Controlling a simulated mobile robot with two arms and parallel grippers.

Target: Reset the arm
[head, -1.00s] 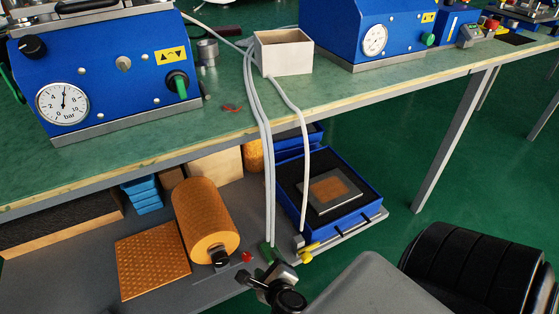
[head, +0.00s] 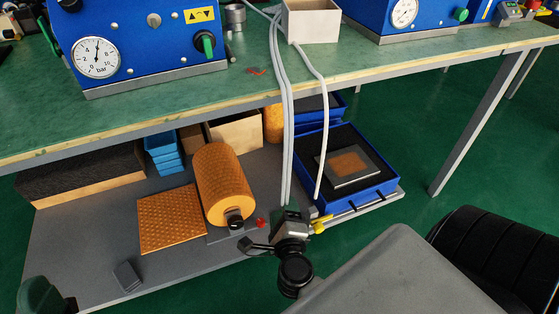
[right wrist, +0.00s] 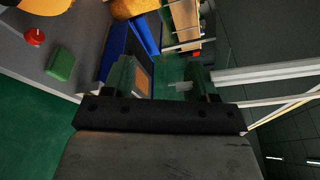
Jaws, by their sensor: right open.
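My right gripper (head: 289,218) is low in the head view, in front of the lower shelf and left of the blue tray. In the right wrist view its two fingers (right wrist: 160,78) stand wide apart, with nothing held between them. Part of the blue tray shows behind the fingers.
The workbench (head: 150,118) carries blue presses (head: 140,40) and an open box (head: 312,22). The lower shelf (head: 85,235) holds an orange roll (head: 222,180), an orange textured plate (head: 170,220) and a blue tray (head: 380,192). Pale cables (head: 287,130) hang near the gripper. Green floor lies right.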

